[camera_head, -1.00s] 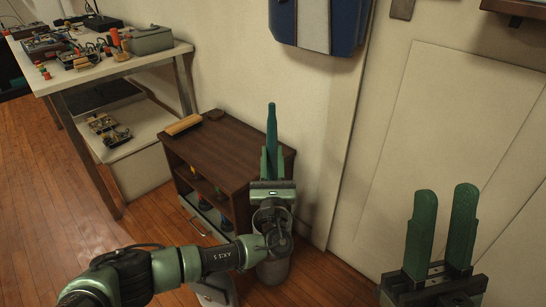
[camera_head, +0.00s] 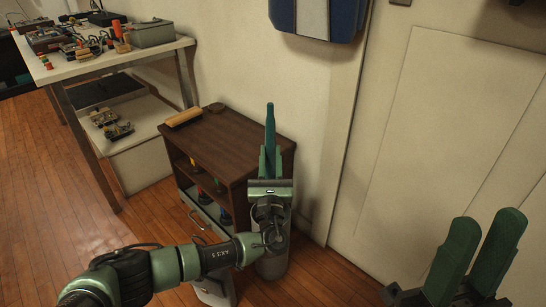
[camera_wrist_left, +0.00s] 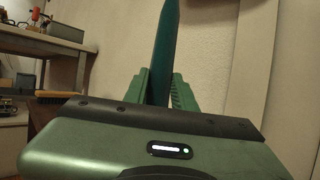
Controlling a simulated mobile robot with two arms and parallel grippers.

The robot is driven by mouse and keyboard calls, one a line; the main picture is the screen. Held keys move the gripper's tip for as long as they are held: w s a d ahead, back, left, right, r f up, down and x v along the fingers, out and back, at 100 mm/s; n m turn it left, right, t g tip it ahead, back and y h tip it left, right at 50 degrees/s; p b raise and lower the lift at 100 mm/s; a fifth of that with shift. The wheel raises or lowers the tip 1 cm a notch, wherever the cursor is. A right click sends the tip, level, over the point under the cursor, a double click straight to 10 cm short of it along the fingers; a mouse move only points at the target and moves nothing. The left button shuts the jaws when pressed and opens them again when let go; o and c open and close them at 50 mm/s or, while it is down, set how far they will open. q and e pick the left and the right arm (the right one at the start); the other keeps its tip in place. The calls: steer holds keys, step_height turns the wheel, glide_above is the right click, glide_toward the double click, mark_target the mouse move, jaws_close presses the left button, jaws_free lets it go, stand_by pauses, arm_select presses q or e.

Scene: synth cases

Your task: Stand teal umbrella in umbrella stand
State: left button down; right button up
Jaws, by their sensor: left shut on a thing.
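The teal umbrella (camera_head: 270,122) stands close to upright in my left gripper (camera_head: 270,160), its upper part showing above the fingers. In the left wrist view the umbrella (camera_wrist_left: 164,50) rises between the two green fingers (camera_wrist_left: 164,88), which are shut on it. Its lower part is hidden behind my gripper and wrist. A grey cylinder (camera_head: 273,266), which looks like the umbrella stand, is on the floor below and behind my left wrist. Its rim is covered, so I cannot tell whether the umbrella's lower end is in it. My right gripper (camera_head: 482,238) is open and empty at the lower right.
A dark brown shelf unit (camera_head: 232,143) stands close left of the cylinder, with a wooden-backed brush on top. A workbench (camera_head: 150,57) with small tools is at upper left. A blue and grey wall box (camera_head: 318,18) hangs above. A panelled door (camera_head: 440,130) is at right.

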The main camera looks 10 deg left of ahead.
arm_select(q)
steer(key=shift+f, duration=0.1)
stand_by(0.3)
steer(key=c, duration=1.1)
jaws_free()
steer(key=shift+f, duration=0.1)
steer(key=shift+p+v, duration=1.05)
steer(key=shift+v, duration=2.8)
